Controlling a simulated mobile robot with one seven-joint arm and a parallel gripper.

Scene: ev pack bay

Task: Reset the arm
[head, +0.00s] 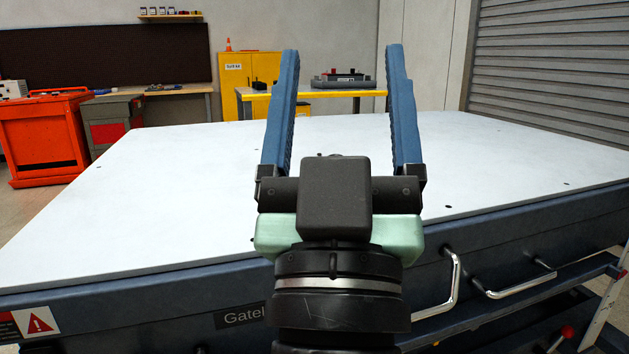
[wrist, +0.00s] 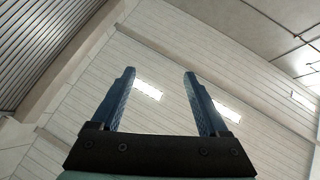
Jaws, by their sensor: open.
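My gripper (head: 342,60) stands upright in the middle of the head view, in front of a large white-topped bench. Its two long blue fingers are spread wide apart with nothing between them. The wrist view also shows my gripper (wrist: 159,75), with both fingers apart and empty. That view points up at the pale panelled wall (wrist: 160,60) and the ceiling (wrist: 250,35).
The wide white bench top (head: 180,190) is bare apart from small dark holes. Metal handles (head: 445,285) stick out from its front side. Behind stand an orange cabinet (head: 48,138), a yellow cabinet (head: 238,75) and a yellow table (head: 325,93) bearing a dark unit (head: 342,79).

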